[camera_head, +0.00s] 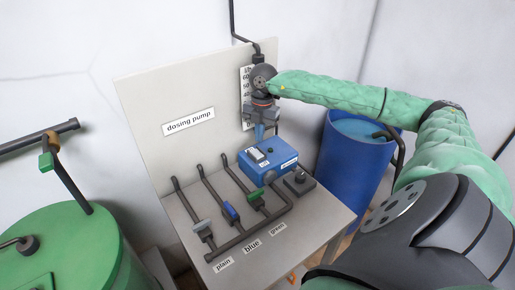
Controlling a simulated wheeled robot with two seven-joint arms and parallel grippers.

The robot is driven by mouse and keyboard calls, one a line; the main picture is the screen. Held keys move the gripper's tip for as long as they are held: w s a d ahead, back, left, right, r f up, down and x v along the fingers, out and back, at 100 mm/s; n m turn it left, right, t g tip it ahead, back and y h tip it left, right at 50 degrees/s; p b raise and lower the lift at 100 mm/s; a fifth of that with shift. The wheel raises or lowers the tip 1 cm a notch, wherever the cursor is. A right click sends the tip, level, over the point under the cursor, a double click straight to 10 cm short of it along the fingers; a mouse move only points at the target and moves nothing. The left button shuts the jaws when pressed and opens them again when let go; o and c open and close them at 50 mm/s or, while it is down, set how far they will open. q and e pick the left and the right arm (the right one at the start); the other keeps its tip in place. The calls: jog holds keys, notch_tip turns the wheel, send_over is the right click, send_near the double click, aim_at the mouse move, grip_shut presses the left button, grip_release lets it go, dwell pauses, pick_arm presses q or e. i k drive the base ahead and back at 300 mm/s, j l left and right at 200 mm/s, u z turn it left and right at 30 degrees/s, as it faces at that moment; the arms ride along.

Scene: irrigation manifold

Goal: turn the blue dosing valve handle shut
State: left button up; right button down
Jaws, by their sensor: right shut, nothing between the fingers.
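The blue dosing valve handle (231,211) sits on the middle of three dark pipes, above the label "blue" (252,246). It appears to lie along its pipe. My right gripper (261,125) is shut and empty. It points down in front of the upright back panel, behind and above the blue pump box (268,158), well apart from the handle. Its fingertips are small and hard to make out against the blue parts there. My left gripper is not in view.
A dark manifold pipe (250,231) runs in front. A blue barrel (352,165) stands right, a green tank (65,245) left. The space above the handles is clear.

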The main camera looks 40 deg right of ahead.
aim_at(229, 208)
jog(key=k+l, duration=1.15)
jog(key=l, duration=0.3)
